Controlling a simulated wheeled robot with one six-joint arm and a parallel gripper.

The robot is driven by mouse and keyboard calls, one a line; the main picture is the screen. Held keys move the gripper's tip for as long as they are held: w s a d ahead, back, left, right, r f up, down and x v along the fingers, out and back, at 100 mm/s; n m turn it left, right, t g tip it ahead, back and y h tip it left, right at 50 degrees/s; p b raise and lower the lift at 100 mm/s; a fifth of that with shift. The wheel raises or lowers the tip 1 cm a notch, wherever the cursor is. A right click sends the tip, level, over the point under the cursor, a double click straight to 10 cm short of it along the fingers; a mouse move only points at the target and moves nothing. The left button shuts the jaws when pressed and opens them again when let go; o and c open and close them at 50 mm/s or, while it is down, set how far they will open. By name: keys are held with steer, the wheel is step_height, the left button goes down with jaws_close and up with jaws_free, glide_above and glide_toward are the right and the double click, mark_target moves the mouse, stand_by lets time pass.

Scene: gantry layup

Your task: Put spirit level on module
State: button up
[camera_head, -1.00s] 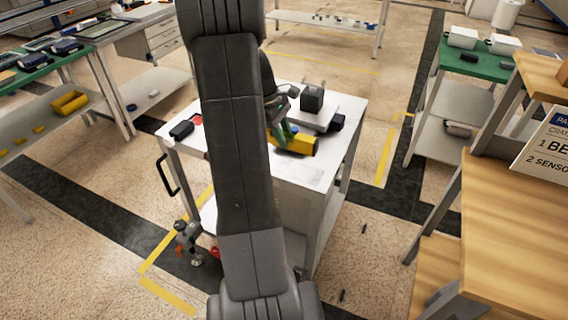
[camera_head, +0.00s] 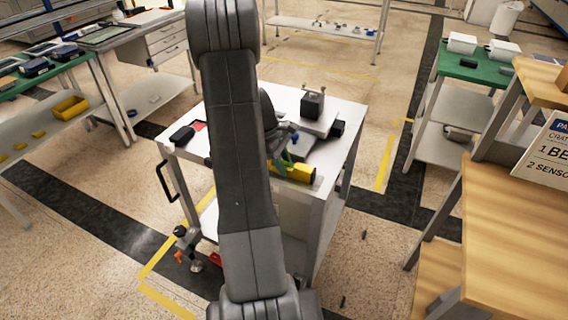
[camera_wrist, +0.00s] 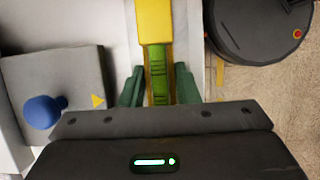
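The yellow spirit level (camera_head: 292,172) is at the front edge of the white cart top in the head view. In the wrist view, the level (camera_wrist: 153,22) runs up the picture, and its green part lies between my green fingers. My gripper in the head view (camera_head: 287,160) is partly hidden by my arm. A grey box (camera_wrist: 85,75) with a blue knob lies left of the level in the wrist view. I cannot tell for certain which unit is the module.
A black block (camera_head: 312,104) stands on a light plate at the back of the cart top (camera_head: 345,110). A black device (camera_head: 183,135) and a red patch lie at its left. A wooden bench (camera_head: 515,230) is at right. Green-topped tables stand on both sides.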

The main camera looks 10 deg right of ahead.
mark_target(287, 162)
steer(key=o, duration=0.4)
steer(key=shift+r, duration=0.15)
steer(key=v, duration=1.2)
steer(key=x, duration=1.2)
steer(key=shift+s+f, duration=0.1)
steer(key=shift+f, duration=0.25)
step_height(287, 162, up, 3)
steer(key=shift+r, duration=0.7)
